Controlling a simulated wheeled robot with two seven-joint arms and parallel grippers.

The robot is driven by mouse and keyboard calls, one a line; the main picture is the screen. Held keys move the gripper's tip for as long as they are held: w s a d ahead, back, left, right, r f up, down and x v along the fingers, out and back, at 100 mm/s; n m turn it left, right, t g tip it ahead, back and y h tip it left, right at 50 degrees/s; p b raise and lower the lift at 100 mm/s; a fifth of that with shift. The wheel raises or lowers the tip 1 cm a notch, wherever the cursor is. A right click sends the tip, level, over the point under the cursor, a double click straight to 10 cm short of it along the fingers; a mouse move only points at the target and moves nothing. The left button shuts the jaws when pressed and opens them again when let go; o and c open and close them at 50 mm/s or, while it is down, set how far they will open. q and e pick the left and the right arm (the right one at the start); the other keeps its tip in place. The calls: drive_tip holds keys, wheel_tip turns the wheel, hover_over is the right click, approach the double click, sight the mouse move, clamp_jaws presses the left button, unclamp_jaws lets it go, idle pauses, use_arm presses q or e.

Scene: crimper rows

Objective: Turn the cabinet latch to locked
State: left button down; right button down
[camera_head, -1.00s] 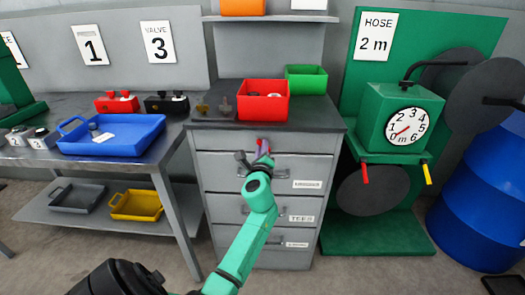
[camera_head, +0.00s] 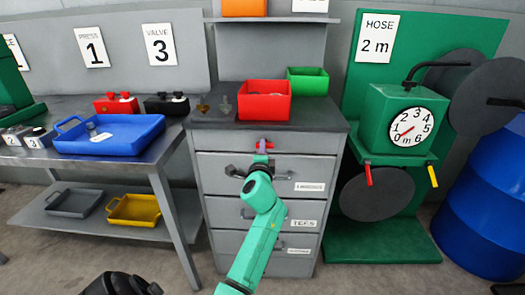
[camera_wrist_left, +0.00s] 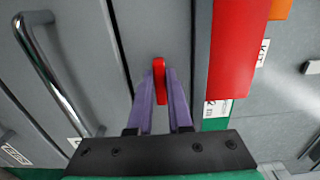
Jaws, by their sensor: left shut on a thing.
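The red cabinet latch (camera_head: 269,143) is at the top of the grey cabinet's front (camera_head: 215,141), above the upper drawer handle. In the left wrist view the latch (camera_wrist_left: 159,78) shows as a small red bar between two purple fingertips. My left gripper (camera_head: 262,147) reaches up to the latch from below in the head view. Its fingers (camera_wrist_left: 160,97) are shut on the latch. The wrist partly hides the upper drawer handle in the head view. The latch is small in the head view and partly covered by the fingers. My right gripper is not in view.
A red bin (camera_head: 264,110) and a green bin (camera_head: 307,85) stand on the cabinet top. A drawer handle (camera_wrist_left: 55,80) lies left of the fingers in the wrist view. A workbench with a blue tray (camera_head: 110,143) stands left, a green hose stand (camera_head: 380,230) right.

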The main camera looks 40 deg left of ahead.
use_arm(q)
drive_tip(key=shift+f, duration=0.1)
idle(0.4)
drive_tip(key=c, duration=0.8)
unclamp_jaws()
drive_tip(key=shift+c, duration=0.2)
drive_tip(key=shift+s, duration=0.1)
drive_tip(key=b+v, duration=0.1)
drive_tip(key=v, duration=1.3)
drive_tip(key=shift+d, duration=0.2)
